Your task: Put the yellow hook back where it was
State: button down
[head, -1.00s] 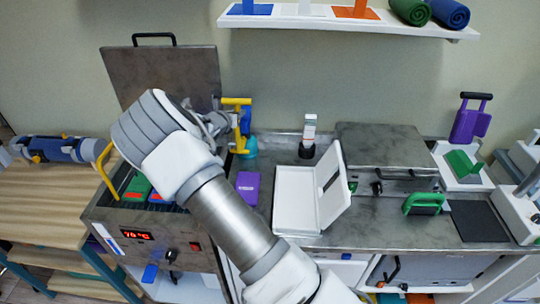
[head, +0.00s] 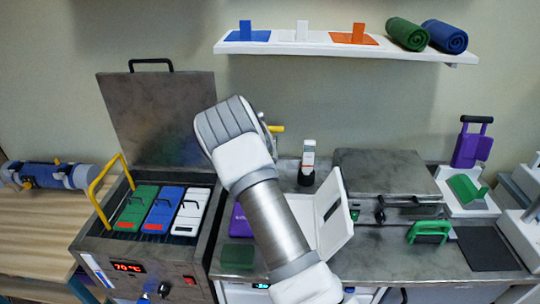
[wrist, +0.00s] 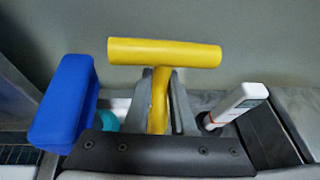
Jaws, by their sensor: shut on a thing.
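The yellow hook (wrist: 164,52) is upright between my gripper's fingers (wrist: 162,90) in the wrist view, its crossbar above them and its stem running down between them. In the head view only a short yellow end of the hook (head: 277,128) shows to the right of my wrist. My gripper is shut on the stem and held up in front of the back wall. My wrist hides most of the gripper in the head view. The lower end of the hook is hidden in the wrist view.
An open steel tank (head: 150,250) with green, blue and white packs stands left, a yellow handle (head: 97,190) at its side. A blue block (wrist: 62,105) is left of the fingers, a white device (wrist: 238,104) right. A shelf (head: 340,48) is above; an open white case (head: 330,220) lies behind my arm.

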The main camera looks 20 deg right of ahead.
jog(key=shift+f, duration=2.2)
jog(key=shift+f, duration=0.15)
jog(key=c, duration=0.8)
grip_release()
jog(key=shift+o, duration=0.2)
